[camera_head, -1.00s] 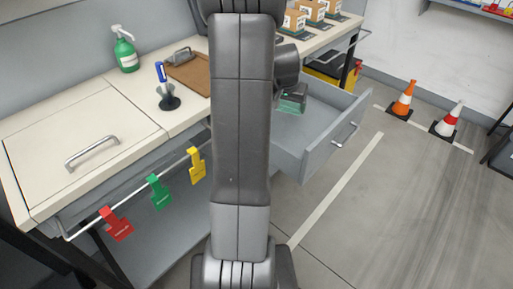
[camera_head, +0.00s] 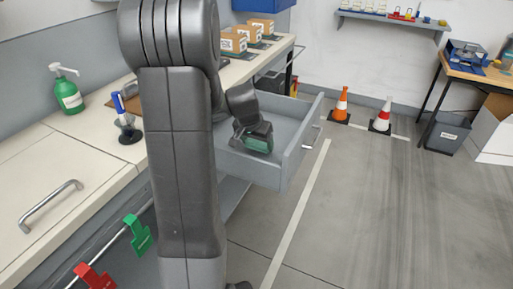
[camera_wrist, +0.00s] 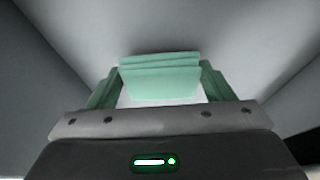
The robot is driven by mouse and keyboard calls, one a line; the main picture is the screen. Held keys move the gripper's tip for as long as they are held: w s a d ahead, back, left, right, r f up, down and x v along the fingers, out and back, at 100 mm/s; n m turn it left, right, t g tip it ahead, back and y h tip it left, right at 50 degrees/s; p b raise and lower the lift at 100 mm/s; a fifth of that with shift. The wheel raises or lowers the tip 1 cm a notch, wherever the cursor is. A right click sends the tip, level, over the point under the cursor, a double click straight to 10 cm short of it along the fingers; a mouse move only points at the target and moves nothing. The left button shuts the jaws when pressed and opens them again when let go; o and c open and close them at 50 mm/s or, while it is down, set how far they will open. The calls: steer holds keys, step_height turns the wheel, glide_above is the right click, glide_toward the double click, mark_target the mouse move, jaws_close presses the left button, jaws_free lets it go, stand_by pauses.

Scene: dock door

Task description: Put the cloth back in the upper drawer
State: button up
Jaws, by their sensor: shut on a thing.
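A green folded cloth (camera_wrist: 160,82) is between my gripper's fingers in the wrist view, with its layered folds facing the camera. My gripper (camera_head: 257,140) is shut on it, pointing down at the open grey drawer (camera_head: 301,153) under the worktop. I cannot tell whether the cloth touches the drawer floor. The drawer is pulled out, with a bar handle (camera_head: 311,140) on its front. My arm hides part of the drawer's inner end.
Red (camera_head: 94,277) and green (camera_head: 138,233) tags hang on a rail. Two cones (camera_head: 341,104) stand beyond the drawer. Open floor lies to the right.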

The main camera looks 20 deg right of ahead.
step_height(320, 180, down, 2)
steer(key=shift+f, duration=0.1)
steer(key=o, duration=1)
steer(key=shift+r, duration=0.25)
steer(key=p+v, duration=0.1)
steer(key=v, duration=1)
steer(key=shift+r, duration=0.4)
